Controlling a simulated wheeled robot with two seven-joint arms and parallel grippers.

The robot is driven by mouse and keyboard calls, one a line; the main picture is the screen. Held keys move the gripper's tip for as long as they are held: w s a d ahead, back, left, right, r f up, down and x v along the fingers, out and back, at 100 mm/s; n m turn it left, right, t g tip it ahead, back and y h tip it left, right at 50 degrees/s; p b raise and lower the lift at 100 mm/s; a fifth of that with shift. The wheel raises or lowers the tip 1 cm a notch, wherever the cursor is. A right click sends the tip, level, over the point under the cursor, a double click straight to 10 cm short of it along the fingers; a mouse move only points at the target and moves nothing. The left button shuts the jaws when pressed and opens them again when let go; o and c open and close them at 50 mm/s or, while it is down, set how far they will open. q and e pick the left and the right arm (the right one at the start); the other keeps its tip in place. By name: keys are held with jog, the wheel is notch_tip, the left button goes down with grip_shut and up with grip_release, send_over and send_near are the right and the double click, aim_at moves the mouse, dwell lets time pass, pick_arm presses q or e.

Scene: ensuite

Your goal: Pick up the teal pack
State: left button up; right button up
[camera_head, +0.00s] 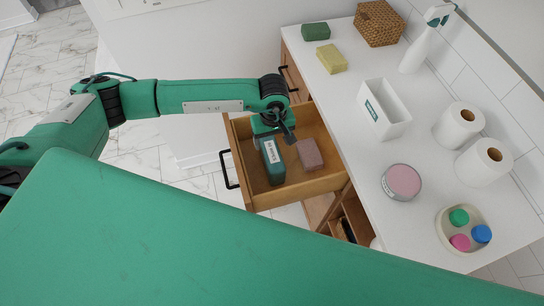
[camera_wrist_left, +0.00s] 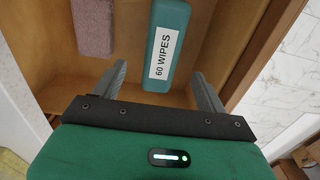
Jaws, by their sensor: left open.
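The teal pack (camera_head: 271,163) lies in an open wooden drawer (camera_head: 294,197), toward the drawer's left side. In the left wrist view the teal pack (camera_wrist_left: 167,45) shows a white label reading "60 WIPES". My left gripper (camera_head: 275,137) is over the drawer at the pack's far end. In the wrist view its two fingers (camera_wrist_left: 160,88) are apart, with the near end of the pack between them in the picture. Whether they touch it I cannot tell. My right gripper is not in view.
A mauve block (camera_head: 310,154) lies in the drawer beside the pack. The white counter to the right holds a white bin (camera_head: 384,108), a pink-topped tin (camera_head: 402,182), paper rolls (camera_head: 459,126), a spray bottle (camera_head: 416,50), a woven basket (camera_head: 379,23) and a tray of coloured caps (camera_head: 463,229).

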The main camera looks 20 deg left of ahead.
aim_at(272, 151)
pick_arm(q)
jog(key=f+p, duration=0.2)
jog(key=f, duration=0.3)
jog(key=shift+s+p, duration=0.25)
jog(key=shift+p, duration=0.15)
jog(key=shift+f, duration=0.3)
jog(key=c, duration=1.6)
